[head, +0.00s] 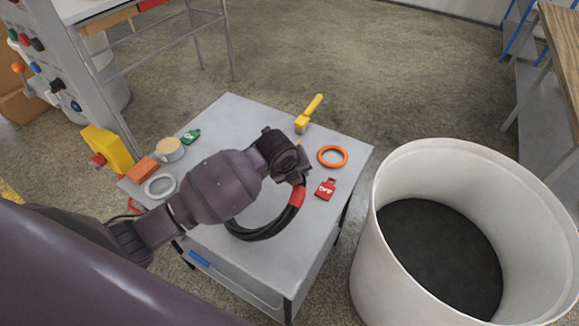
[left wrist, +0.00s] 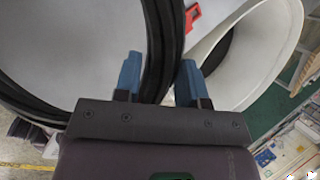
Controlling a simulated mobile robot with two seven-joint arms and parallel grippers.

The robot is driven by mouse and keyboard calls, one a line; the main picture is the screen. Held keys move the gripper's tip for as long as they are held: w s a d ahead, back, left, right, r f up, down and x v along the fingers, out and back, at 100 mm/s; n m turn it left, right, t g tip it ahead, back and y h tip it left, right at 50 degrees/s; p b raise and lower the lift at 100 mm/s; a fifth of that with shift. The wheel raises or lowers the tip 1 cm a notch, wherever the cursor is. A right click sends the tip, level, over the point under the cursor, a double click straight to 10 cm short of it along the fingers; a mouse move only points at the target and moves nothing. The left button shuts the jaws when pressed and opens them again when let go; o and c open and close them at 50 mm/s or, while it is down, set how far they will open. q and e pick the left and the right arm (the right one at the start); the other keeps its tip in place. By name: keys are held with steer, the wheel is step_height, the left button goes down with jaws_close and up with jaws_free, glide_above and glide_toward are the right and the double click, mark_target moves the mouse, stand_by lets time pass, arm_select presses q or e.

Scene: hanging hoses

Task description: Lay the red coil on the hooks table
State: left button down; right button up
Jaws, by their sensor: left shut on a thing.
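The red coil (head: 265,231) is a looped black hose with a red band (head: 297,195). My left gripper (head: 298,178) is shut on it near the band. The coil hangs over a small grey table (head: 325,225); I cannot tell whether its lower side touches the top. In the left wrist view the black hose (left wrist: 160,35) passes between the two blue fingertips (left wrist: 158,82). My left arm hides part of the coil and table in the head view. Whether this is the hooks table is unclear; a panel with coloured hooks (head: 38,44) stands at left. My right gripper is not in view.
On the table are an orange ring (head: 332,149), a red tag (head: 325,189), a yellow-handled brush (head: 309,113), a green item (head: 191,135), a tape roll (head: 170,149), an orange block (head: 143,170) and a grey ring (head: 160,179). A large white bin (head: 400,170) stands at right.

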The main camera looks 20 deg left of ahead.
arm_select(q)
steer(key=shift+w+d+f+g+y, duration=0.2)
steer(key=shift+w+d+f+y, duration=0.15)
steer(key=shift+f, duration=0.25)
steer(key=shift+w+d+f+g+y, duration=0.2)
steer(key=shift+d+f+y, duration=0.2)
steer(key=shift+f, duration=0.2)
steer(key=shift+m+g+y, duration=0.3)
steer(key=shift+g+y, duration=0.3)
steer(key=shift+y, duration=0.35)
steer(key=shift+w+d+f+b, duration=0.1)
steer(key=shift+d+f, duration=0.1)
steer(key=shift+f, duration=0.65)
steer(key=shift+w+d+f+b, duration=0.15)
steer(key=shift+d+f, duration=0.1)
steer(key=shift+f, duration=0.65)
steer(key=shift+w+d+f+b, duration=0.1)
steer(key=shift+d+f, duration=0.1)
steer(key=shift+f, duration=0.65)
steer(key=shift+w+d+f+g+y+b, duration=0.15)
steer(key=shift+d+f+g+y+b, duration=0.15)
steer(key=shift+f, duration=0.5)
steer(key=shift+w+d+f+g+y+b, duration=0.1)
steer(key=shift+f+g+y+b, duration=0.2)
steer(key=shift+f, duration=0.45)
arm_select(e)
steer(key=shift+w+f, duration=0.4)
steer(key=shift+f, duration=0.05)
